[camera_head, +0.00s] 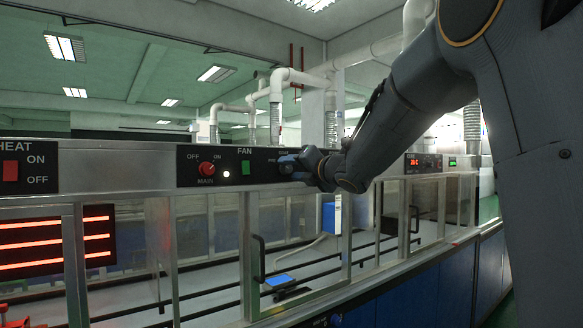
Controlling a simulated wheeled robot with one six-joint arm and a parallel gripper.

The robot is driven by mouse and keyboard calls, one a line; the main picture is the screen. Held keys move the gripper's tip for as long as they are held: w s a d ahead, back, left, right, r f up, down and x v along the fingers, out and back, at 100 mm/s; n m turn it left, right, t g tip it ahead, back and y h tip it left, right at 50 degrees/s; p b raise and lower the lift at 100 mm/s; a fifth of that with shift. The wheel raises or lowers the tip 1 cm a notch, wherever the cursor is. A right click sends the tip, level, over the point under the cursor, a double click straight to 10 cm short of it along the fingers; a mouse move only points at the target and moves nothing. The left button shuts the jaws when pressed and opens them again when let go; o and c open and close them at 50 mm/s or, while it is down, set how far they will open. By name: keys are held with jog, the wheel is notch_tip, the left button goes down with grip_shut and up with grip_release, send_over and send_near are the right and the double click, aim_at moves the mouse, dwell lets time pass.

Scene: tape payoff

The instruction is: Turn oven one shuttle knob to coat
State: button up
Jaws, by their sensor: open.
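The black control panel (264,155) runs along the front of the metal bench. My gripper (293,165) is at its right end, and I take it as open. The jaws overlap small white labels there; one reads "PRE" and the one above is too small to read surely. A knob at that spot is mostly hidden by my gripper, so its pointing direction and any contact with the jaws cannot be told. My arm reaches in from the upper right.
Left on the panel are a red MAIN knob (207,169), a white light (226,174) and a green FAN switch (246,167). A HEAT panel (28,168) is at far left. Glass doors with a black handle (259,258) lie below. Another panel (423,163) is farther right.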

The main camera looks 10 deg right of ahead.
jog(key=shift+w+a, duration=0.15)
jog(key=shift+w, duration=0.25)
jog(key=c, duration=1)
jog(key=shift+m, duration=0.4)
jog(key=m+p, duration=0.4)
jog(key=m, duration=0.1)
jog(key=shift+r, duration=0.1)
jog(key=m+g+p, duration=0.1)
jog(key=m+p, duration=0.3)
jog(key=m, duration=0.1)
jog(key=shift+m+p, duration=0.3)
jog(key=shift+p, duration=0.1)
jog(key=shift+f, duration=0.2)
